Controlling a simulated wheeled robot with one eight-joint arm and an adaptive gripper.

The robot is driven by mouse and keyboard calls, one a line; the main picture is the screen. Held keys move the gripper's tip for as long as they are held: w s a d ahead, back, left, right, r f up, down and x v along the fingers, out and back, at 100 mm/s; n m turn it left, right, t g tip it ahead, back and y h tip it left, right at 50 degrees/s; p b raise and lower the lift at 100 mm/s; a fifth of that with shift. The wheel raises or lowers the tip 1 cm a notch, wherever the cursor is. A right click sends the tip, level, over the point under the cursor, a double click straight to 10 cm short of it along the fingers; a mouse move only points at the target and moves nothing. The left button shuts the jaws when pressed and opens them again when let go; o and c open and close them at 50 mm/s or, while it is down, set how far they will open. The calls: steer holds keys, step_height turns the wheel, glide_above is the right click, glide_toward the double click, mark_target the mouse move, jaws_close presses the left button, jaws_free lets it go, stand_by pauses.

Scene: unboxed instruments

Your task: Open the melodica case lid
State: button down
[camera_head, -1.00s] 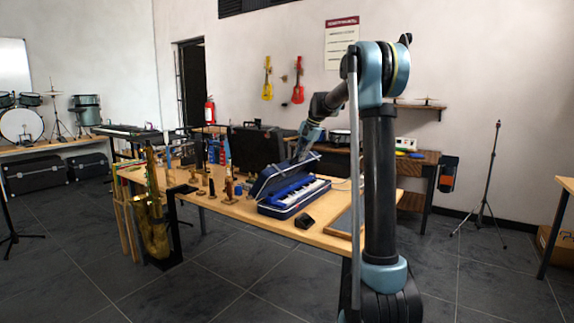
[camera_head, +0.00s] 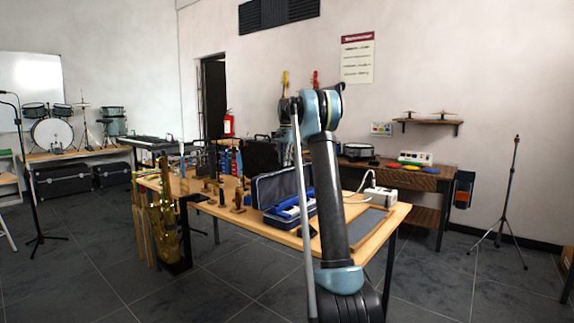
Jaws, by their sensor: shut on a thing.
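The blue melodica case (camera_head: 283,222) stands on the wooden table, partly behind my arm. Its lid (camera_head: 272,187) stands up steeply at the back of the case, with its dark inner side toward me. The blue melodica (camera_head: 288,208) with white keys lies in the case, its right end hidden by my arm. My gripper (camera_head: 291,160) is at the upper edge of the lid, small and partly hidden behind my arm. It is shut on the lid, though its fingertips are hard to make out.
Several small wooden stands (camera_head: 238,203) are left of the case, and a saxophone (camera_head: 165,215) stands at the table's left end. A dark case (camera_head: 262,155) is behind. A white box with a cable (camera_head: 380,196) and a flat framed board (camera_head: 366,224) are to the right.

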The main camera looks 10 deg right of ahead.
steer(key=shift+w+a+f, duration=0.2)
steer(key=shift+w+a, duration=0.4)
steer(key=shift+a, duration=0.05)
steer(key=c, duration=1.7)
jaws_free()
steer(key=shift+r, duration=0.15)
steer(key=shift+s+d+r, duration=0.1)
steer(key=shift+d+r, duration=0.05)
steer(key=shift+r, duration=2.75)
steer(key=shift+s+d+r, duration=0.1)
steer(key=shift+r, duration=2.8)
steer(key=shift+w, duration=0.1)
